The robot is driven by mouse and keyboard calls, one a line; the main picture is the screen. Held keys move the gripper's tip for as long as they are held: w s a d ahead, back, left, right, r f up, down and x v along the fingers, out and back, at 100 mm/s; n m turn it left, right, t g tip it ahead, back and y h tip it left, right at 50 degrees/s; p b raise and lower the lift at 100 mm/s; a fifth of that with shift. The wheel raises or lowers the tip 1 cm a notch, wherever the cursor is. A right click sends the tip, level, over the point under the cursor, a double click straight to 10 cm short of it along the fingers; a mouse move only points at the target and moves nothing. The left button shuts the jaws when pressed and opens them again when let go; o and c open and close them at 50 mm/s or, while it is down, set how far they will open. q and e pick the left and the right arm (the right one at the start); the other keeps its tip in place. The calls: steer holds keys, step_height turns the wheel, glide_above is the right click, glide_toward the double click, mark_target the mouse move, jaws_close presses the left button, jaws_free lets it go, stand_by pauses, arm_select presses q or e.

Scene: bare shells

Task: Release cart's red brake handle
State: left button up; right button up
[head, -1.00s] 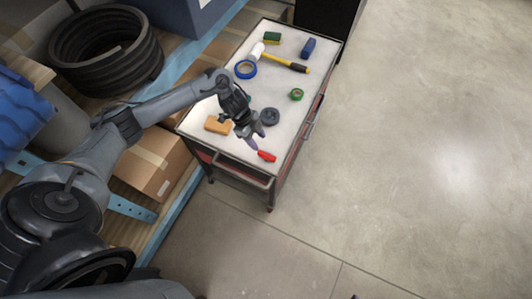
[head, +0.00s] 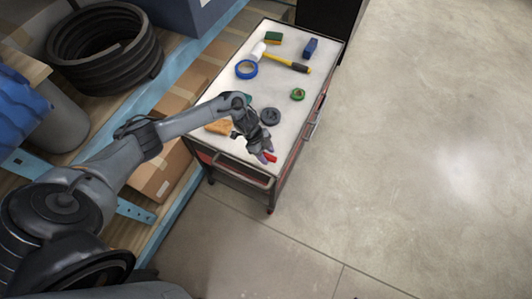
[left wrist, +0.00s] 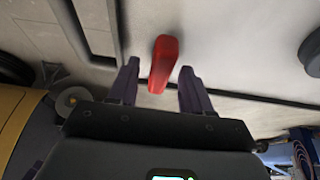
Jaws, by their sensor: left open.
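The cart (head: 290,40) has a white top and dark sides. Its red brake handle (head: 270,157) is near the front edge of the top, partly hidden by my left gripper in the head view. My left gripper (head: 262,155) is over that front edge, right at the handle. In the left wrist view the red handle (left wrist: 163,62) stands between the two dark fingers of my open left gripper (left wrist: 158,88), with a gap on both sides. I cannot tell whether a finger touches it. My right gripper is not in view.
On the cart top are a grey roll (head: 270,116), an orange block (head: 219,127), a green tape roll (head: 297,94), a blue tape roll (head: 246,69), a hammer (head: 287,63), a green sponge (head: 273,37) and a blue block (head: 310,47). Shelving is left; floor (head: 430,150) is clear right.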

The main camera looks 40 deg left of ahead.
arm_select(q)
jaws_close()
steer(key=shift+s+r+n+p, duration=0.15)
steer(key=shift+n+p, duration=0.15)
steer(key=shift+p, duration=0.4)
steer(key=n+t+p, duration=0.1)
steer(key=n+p, duration=0.2)
steer(key=p, duration=0.1)
steer(key=n+t+y+p, duration=0.1)
steer(key=n+p, duration=0.2)
steer(key=n+y+p, duration=0.1)
steer(key=n+p, duration=0.2)
steer(key=p, duration=0.1)
steer(key=shift+s+d+t+p, duration=0.15)
steer(key=shift+s+t+p, duration=0.15)
steer(key=shift+t, duration=0.1)
steer(key=n+y+p, duration=0.1)
steer(key=n+p, duration=0.1)
steer(key=n, duration=0.1)
steer(key=shift+d+n+y, duration=0.15)
steer(key=shift+n+y, duration=0.25)
steer(key=shift+f+n+y+p, duration=0.2)
steer(key=shift+n+p, duration=0.15)
steer(key=shift+n, duration=0.25)
steer(key=shift+f+n+y+p, duration=0.1)
steer(key=shift+n+y+p, duration=0.1)
steer(key=shift+n+p, duration=0.3)
steer(key=shift+w+n+y, duration=0.1)
steer(key=shift+n+y, duration=0.3)
steer(key=shift+n, duration=0.7)
